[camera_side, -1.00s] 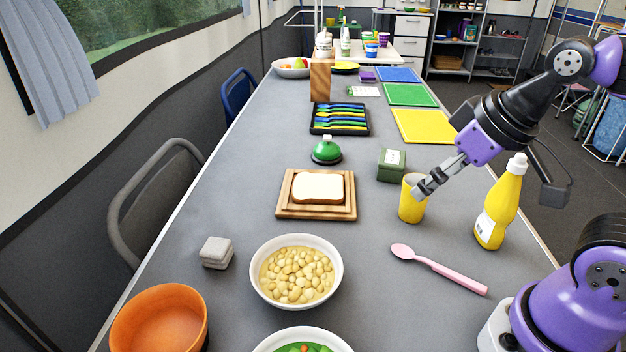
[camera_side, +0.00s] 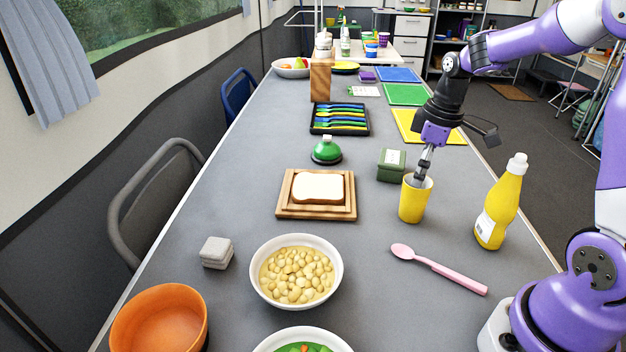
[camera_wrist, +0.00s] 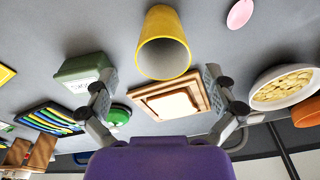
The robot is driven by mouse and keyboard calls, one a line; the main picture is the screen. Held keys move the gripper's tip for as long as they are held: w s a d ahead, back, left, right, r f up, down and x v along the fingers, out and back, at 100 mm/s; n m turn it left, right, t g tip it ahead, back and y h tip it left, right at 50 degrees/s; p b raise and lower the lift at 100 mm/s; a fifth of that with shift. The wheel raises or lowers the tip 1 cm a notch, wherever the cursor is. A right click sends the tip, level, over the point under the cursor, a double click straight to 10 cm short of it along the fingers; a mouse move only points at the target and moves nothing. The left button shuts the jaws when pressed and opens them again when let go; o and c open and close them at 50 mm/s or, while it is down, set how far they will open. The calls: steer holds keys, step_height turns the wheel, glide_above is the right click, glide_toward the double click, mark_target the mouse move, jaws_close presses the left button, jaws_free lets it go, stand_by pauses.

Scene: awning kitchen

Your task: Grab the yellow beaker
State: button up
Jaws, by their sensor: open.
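The yellow beaker (camera_side: 413,205) stands upright on the grey table, right of the bread board. My gripper (camera_side: 421,178) points down at it from above, with its fingertips at the beaker's rim. In the side view I cannot tell whether a finger is inside the opening or behind it. In the wrist view the beaker (camera_wrist: 163,48) shows its open mouth towards the camera, above and between the two spread fingers of my gripper (camera_wrist: 160,82). The gripper is open and holds nothing.
A yellow bottle (camera_side: 498,205) stands right of the beaker. A green box (camera_side: 391,166) is just behind it, and a pink spoon (camera_side: 440,270) lies in front. The bread board (camera_side: 290,211) is to the left. Bare table lies between these things.

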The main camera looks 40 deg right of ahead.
mark_target(413, 198)
steer(key=f, duration=0.7)
steer(key=shift+w+a, duration=0.15)
steer(key=shift+a, duration=0.05)
steer(key=c, duration=1.1)
